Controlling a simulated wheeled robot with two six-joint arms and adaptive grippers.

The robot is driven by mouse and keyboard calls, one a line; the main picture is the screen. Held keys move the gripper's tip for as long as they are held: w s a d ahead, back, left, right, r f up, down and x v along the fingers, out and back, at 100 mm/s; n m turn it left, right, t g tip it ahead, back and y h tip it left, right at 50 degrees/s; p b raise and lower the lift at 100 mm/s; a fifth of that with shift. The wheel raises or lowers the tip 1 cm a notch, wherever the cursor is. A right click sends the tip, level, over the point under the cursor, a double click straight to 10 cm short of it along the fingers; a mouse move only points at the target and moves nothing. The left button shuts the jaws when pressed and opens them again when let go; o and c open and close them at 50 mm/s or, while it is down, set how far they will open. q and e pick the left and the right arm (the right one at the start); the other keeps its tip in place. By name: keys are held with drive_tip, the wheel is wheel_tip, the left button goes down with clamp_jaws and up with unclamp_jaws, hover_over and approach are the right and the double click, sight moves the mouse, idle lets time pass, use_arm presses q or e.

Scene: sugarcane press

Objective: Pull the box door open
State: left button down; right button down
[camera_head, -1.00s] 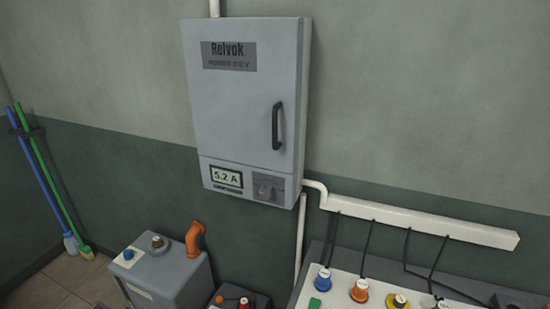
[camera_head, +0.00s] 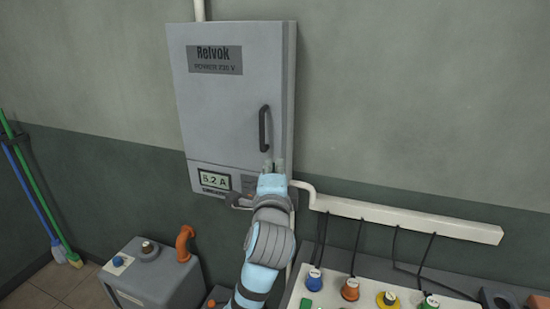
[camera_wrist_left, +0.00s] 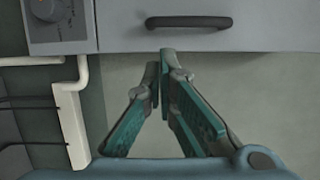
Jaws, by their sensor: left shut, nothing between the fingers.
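The grey wall box (camera_head: 290,100) has a closed door (camera_head: 215,110) with a dark vertical handle (camera_head: 263,128) near its right edge. My left gripper (camera_head: 273,164) is in front of the lower right part of the box, just below the handle. In the left wrist view, the handle (camera_wrist_left: 188,22) lies beyond the fingertips, and the left gripper (camera_wrist_left: 161,62) is shut with nothing between its fingers. The fingers appear apart from the handle. My arm hides part of the panel below the door. My right gripper is not in view.
A white cable duct (camera_head: 410,217) runs right from below the box. Beneath it is a control panel (camera_head: 330,290) with coloured knobs. A grey machine (camera_head: 150,285) with an orange pipe (camera_head: 184,243) stands lower left. Brooms (camera_head: 40,195) lean at far left.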

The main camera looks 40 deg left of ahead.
sight(275, 145)
use_arm(q)
drive_tip(key=x, duration=0.9)
drive_tip(key=shift+w+a+f, duration=0.1)
drive_tip(key=shift+a+f, duration=0.05)
drive_tip(key=shift+f, duration=0.05)
